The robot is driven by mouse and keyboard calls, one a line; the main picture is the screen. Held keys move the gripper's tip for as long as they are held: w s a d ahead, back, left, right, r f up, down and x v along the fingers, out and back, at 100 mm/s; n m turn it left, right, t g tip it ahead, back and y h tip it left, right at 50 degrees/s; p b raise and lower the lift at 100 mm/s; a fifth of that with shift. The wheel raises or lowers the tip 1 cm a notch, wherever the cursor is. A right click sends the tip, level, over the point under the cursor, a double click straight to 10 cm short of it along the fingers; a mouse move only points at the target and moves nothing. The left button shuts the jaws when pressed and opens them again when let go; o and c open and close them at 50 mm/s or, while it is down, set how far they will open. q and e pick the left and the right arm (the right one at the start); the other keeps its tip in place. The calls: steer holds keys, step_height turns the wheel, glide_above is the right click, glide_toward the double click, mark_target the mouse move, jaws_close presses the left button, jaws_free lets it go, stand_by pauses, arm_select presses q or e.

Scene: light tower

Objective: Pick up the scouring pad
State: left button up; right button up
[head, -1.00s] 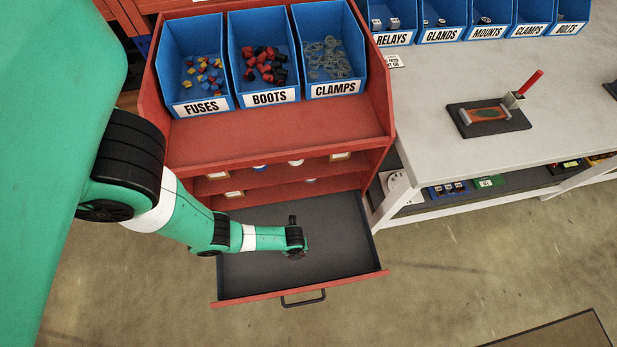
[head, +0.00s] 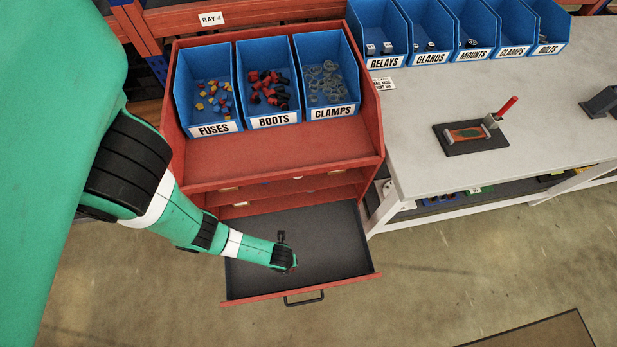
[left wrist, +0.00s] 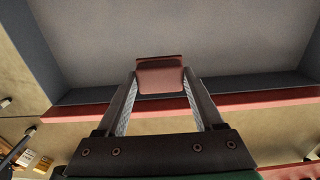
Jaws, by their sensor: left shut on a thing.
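The scouring pad (left wrist: 160,76) is a small reddish-brown block. In the left wrist view it is between the fingertips of my left gripper (left wrist: 158,92), which is shut on it. In the head view my left gripper (head: 288,267) is over the open drawer (head: 335,242), towards its front. The wrist and fingers hide the pad there, and the gap between pad and drawer floor cannot be judged. My right gripper is not in view.
The drawer has a dark floor, a red front and a black handle (head: 304,298). Above it is a red shelf unit (head: 285,152) with blue bins of fuses, boots and clamps. A grey workbench (head: 430,110) to the right carries more blue bins and a dark fixture (head: 468,134).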

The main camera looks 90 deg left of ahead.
arm_select(q)
steer(key=s+d+r+p, duration=0.2)
steer(key=s+d+r, duration=0.1)
steer(key=s+d, duration=0.2)
steer(key=shift+d, duration=0.6)
